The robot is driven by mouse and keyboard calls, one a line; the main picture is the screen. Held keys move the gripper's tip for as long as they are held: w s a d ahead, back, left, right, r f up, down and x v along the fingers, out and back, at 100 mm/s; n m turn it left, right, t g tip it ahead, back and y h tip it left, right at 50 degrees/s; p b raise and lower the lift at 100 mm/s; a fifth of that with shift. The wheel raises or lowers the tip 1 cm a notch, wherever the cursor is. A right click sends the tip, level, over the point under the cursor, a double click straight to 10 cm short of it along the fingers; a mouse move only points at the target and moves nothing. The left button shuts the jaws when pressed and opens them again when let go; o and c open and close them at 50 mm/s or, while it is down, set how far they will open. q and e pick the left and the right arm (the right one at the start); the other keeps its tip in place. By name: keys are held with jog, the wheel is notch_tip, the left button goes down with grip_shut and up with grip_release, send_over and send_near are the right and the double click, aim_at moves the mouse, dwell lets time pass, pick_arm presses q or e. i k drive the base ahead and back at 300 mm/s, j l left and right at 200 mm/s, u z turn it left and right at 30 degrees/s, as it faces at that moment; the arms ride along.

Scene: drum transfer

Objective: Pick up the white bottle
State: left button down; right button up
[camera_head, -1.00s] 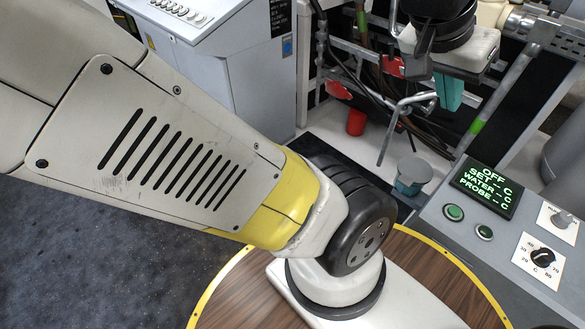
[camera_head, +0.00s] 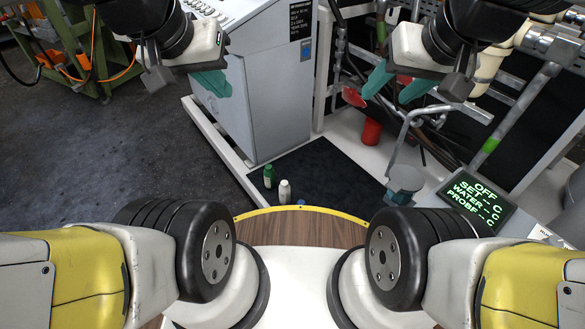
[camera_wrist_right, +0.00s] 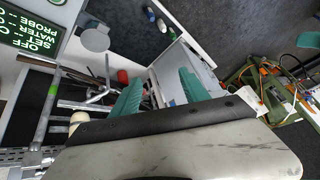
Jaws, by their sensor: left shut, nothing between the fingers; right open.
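The white bottle (camera_head: 284,191) stands upright near the front edge of a dark mat (camera_head: 325,172) in the head view. A green bottle (camera_head: 269,176) stands just behind and left of it. My left gripper (camera_head: 210,84) is shut and empty, high at the upper left, far from the bottle. My right gripper (camera_head: 395,88) is open and empty at the upper right, also well away from it. In the right wrist view my right gripper (camera_wrist_right: 161,76) shows two spread teal fingers.
A grey cabinet (camera_head: 265,100) stands behind and left of the mat. A round wooden top (camera_head: 300,228) with a yellow rim lies in front.

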aim_at(284, 188)
jog(key=u, duration=0.2)
jog(key=i+j+u, duration=0.35)
jog(key=i+j, duration=0.55)
